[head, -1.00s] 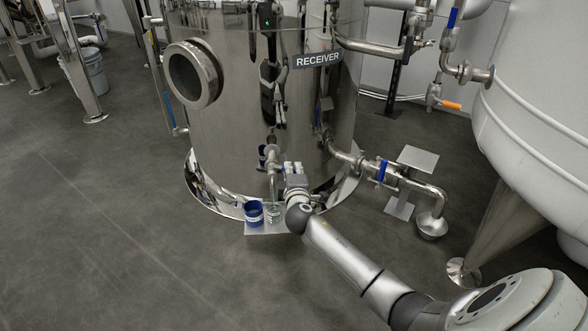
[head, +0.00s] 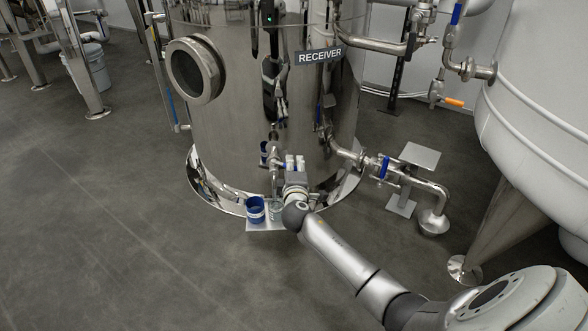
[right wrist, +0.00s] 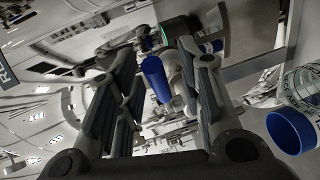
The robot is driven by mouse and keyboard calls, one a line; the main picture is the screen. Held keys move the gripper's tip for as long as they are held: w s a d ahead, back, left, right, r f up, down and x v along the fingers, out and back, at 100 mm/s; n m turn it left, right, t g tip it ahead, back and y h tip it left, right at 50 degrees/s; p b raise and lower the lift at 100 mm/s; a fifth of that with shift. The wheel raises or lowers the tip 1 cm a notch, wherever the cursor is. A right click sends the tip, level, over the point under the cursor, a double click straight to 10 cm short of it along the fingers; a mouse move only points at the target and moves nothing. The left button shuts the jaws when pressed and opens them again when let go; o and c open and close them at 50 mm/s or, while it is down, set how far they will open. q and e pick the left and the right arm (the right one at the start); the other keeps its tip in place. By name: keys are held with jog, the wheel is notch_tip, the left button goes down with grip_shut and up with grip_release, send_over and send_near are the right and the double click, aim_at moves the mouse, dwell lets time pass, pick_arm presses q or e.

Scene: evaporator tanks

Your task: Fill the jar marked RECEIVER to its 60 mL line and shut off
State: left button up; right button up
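The clear jar (head: 276,208) stands at the foot of the steel tank marked RECEIVER (head: 320,57). Part of the clear jar with printed markings shows at the right edge of the right wrist view (right wrist: 302,88); its liquid level cannot be read. A small valve and spout (head: 273,162) come out of the tank above it. In the right wrist view the blue valve handle (right wrist: 157,79) lies between the fingers of my right gripper (right wrist: 158,70), with gaps beside it. The right gripper is open beside the valve; in the head view (head: 296,166) it partly hides the tank's base.
A side pipe with another blue-handled valve (head: 384,167) is to the right. Open floor lies in front and left.

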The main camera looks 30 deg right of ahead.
jog(key=shift+s+a, duration=0.1)
jog(key=v, duration=1.1)
jog(key=shift+s+a, duration=0.2)
jog(key=shift+s, duration=0.1)
jog(key=shift+r, duration=0.1)
